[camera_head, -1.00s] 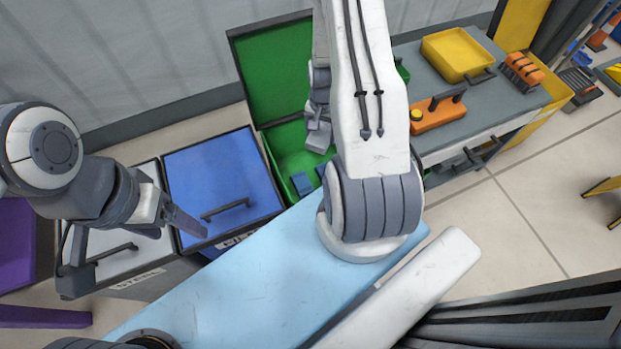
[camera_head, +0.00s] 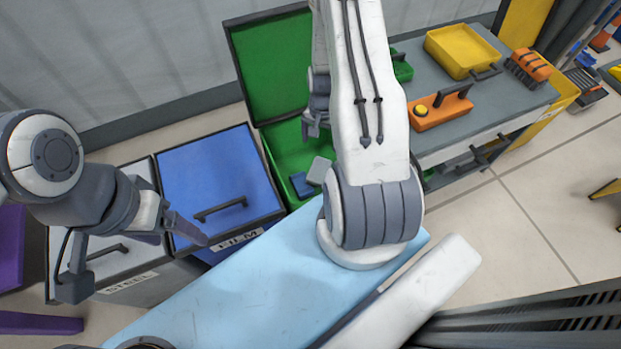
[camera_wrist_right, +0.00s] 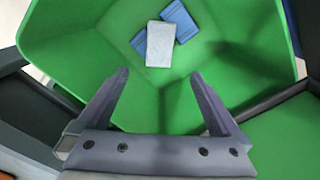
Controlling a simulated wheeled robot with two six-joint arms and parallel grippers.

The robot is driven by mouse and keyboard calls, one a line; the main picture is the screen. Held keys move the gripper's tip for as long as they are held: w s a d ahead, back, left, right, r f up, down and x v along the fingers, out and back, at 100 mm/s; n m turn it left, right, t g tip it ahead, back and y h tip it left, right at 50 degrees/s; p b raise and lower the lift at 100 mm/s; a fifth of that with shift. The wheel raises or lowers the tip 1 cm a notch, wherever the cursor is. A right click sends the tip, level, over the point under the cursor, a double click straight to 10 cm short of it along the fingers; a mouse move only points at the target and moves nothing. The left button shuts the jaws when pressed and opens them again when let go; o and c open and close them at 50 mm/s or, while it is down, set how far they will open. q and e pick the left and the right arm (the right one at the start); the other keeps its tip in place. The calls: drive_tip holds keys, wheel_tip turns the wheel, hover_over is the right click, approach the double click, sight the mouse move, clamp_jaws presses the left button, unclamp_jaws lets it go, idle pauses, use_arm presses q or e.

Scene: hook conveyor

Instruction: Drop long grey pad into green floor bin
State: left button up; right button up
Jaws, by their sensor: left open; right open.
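The long grey pad (camera_wrist_right: 160,44) lies inside the green floor bin (camera_wrist_right: 60,50), on top of blue pieces (camera_wrist_right: 180,20), in the right wrist view. In the head view the grey pad (camera_head: 319,170) also shows in the green bin (camera_head: 286,160), beside a blue piece (camera_head: 301,185). My right gripper (camera_wrist_right: 162,85) is open and empty above the bin, its fingers apart from the pad. In the head view my right arm hides part of the bin. My left gripper (camera_head: 135,240) is open and empty over the lidded bins at left.
The green bin's lid (camera_head: 275,70) stands raised behind it. A closed blue bin (camera_head: 215,180) labelled FILM and a grey bin (camera_head: 125,270) labelled STEEL stand to the left. A cart (camera_head: 480,105) at right holds a yellow tray (camera_head: 462,50) and an orange tool (camera_head: 440,110).

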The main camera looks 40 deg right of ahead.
wheel_tip(320, 180, up, 10)
drive_tip(key=p, duration=0.3)
drive_tip(key=shift+r, duration=0.2)
drive_tip(key=shift+w, duration=0.1)
drive_tip(key=a+r+n, duration=0.4)
drive_tip(key=a+r, duration=0.2)
drive_tip(key=a, duration=0.3)
drive_tip(key=a+r+n, duration=0.4)
drive_tip(key=a+r, duration=0.2)
drive_tip(key=a, duration=0.3)
drive_tip(key=s+a+r+n+y, duration=0.1)
drive_tip(key=s+a+r+n, duration=0.45)
drive_tip(key=s+a, duration=0.2)
drive_tip(key=s+a+r+n, duration=0.4)
drive_tip(key=s+a+n, duration=0.2)
drive_tip(key=s, duration=0.3)
wheel_tip(320, 180, up, 26)
drive_tip(key=p, duration=2.6)
drive_tip(key=shift+d+m, duration=0.3)
drive_tip(key=shift+m, duration=0.05)
